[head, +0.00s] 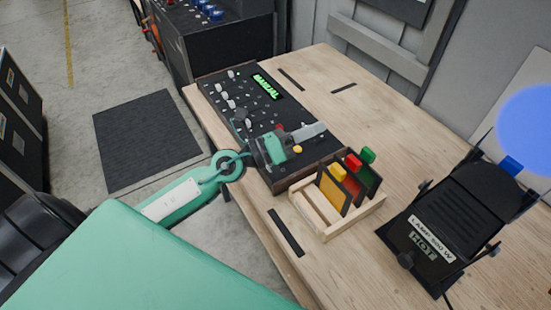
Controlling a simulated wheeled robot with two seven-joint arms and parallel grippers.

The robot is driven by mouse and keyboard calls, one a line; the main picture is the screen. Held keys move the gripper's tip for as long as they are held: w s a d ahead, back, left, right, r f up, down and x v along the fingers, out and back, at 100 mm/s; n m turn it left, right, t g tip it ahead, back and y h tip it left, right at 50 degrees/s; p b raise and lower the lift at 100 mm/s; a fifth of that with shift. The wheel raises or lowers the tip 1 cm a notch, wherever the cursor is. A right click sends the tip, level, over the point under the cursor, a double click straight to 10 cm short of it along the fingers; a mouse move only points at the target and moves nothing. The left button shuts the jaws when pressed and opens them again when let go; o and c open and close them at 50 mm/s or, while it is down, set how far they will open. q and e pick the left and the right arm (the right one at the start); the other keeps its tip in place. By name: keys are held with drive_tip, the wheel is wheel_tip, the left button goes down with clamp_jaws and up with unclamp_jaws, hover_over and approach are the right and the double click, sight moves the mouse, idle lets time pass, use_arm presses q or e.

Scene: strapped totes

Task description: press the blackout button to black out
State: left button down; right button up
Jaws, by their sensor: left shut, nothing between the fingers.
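A black control console (232,107) lies on the wooden table, with white fader knobs, small buttons and a lit green display (266,87) that seems to read MANUAL. My left gripper (320,129) is over the near right part of the console, shut and empty. A yellow-orange round button (297,149) shows just below its fingers, and a small red part (279,127) shows just above the gripper. I cannot tell which control is the blackout button, or whether the fingertips touch the console. My gripper and wrist hide part of the panel. My right gripper is out of view.
A wooden rack (330,229) with yellow, red and green-tabbed plates stands close to the console's near end. A black lamp (450,220) marked LAMP 500 W and HOT stands at the right. The tabletop (375,115) behind the rack is mostly clear.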

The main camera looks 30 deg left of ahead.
use_arm(q)
drive_tip(key=w+a+f+m+g+y, duration=0.4)
drive_tip(key=a+f+m+g+y, duration=0.2)
drive_tip(key=a+f+m+y, duration=0.3)
drive_tip(key=a+m+y, duration=0.1)
drive_tip(key=a+m, duration=0.2)
drive_tip(key=m, duration=0.1)
drive_tip(key=shift+w+a+f+g, duration=0.2)
drive_tip(key=shift+w+g, duration=0.2)
drive_tip(key=shift+f, duration=0.1)
wheel_tip(320, 180, down, 8)
drive_tip(key=b, duration=0.3)
drive_tip(key=shift+r, duration=0.2)
drive_tip(key=shift+f+b, duration=0.6)
drive_tip(key=shift+b, duration=0.15)
